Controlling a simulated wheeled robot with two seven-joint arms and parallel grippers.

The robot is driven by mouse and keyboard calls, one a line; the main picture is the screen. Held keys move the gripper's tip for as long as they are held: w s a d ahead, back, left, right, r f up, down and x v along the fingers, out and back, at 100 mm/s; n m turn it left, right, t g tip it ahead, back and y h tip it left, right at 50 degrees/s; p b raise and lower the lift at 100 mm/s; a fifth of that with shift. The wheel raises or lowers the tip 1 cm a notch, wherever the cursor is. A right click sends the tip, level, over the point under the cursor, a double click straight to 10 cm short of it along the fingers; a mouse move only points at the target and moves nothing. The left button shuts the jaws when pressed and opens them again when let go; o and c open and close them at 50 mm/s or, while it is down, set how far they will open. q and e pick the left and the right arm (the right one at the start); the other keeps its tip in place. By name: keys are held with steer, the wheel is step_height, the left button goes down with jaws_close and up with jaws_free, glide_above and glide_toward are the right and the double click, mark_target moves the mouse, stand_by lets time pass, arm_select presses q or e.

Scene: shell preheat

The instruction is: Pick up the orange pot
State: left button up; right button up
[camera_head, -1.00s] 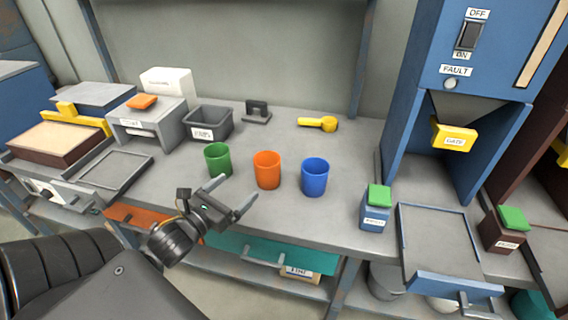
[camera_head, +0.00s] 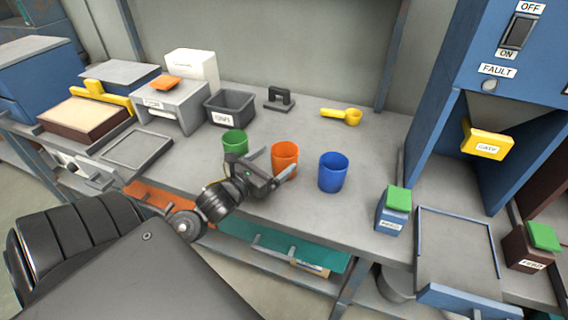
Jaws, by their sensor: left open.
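The orange pot (camera_head: 285,155) stands upright on the grey workbench, between the green pot (camera_head: 235,142) on its left and the blue pot (camera_head: 333,172) on its right. My left gripper (camera_head: 278,169) is open at the front left of the orange pot. One finger overlaps the pot's lower front in the picture, and I cannot tell whether it touches. The gripper hides the lower part of the green pot. My right gripper is not in view.
A grey bin (camera_head: 231,108) stands behind the green pot, and a yellow scoop (camera_head: 342,115) lies at the back. A green-lidded blue box (camera_head: 392,210) stands to the right, before the blue machine (camera_head: 488,85). Bench between blue pot and scoop is clear.

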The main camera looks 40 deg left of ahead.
mark_target(293, 145)
arm_select(q)
steer(key=shift+w+r, duration=0.1)
steer(key=shift+w, duration=0.25)
steer(key=w, duration=0.3)
steer(key=shift+w+r+p, duration=0.1)
steer(key=shift+w+p, duration=0.2)
steer(key=shift+p, duration=0.1)
steer(key=shift+w, duration=0.45)
steer(key=c, duration=1.3)
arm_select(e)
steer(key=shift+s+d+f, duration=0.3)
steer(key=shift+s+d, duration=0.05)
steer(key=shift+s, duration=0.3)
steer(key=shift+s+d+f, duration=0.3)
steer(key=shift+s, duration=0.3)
